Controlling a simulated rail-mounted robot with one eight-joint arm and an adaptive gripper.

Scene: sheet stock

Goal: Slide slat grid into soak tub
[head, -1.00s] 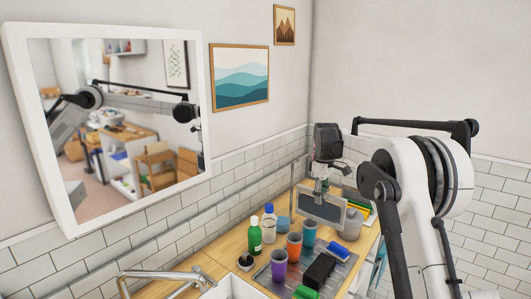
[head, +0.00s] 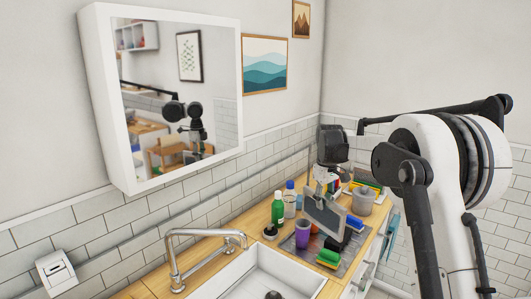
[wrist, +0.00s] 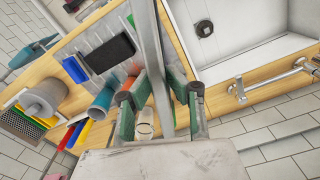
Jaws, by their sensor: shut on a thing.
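My gripper (head: 322,190) is shut on the slat grid (head: 325,217), a grey framed panel that hangs tilted below it, above the counter. In the wrist view the grid (wrist: 150,40) shows nearly edge-on as a grey bar between the green-sided fingers of my gripper (wrist: 164,95). The white basin (head: 262,268), which seems to be the soak tub, lies to the left and nearer in the head view. In the wrist view the basin (wrist: 255,62) is right of the grid. The grid is outside it. The slats are hard to make out.
A chrome tap (head: 205,235) arches beside the basin. A grey mat (head: 290,245) holds a purple cup (head: 303,234), a black block (head: 333,246) and sponges. A green bottle (head: 278,209) stands behind, a grey pot (head: 361,201) to the right. The grid hides other cups.

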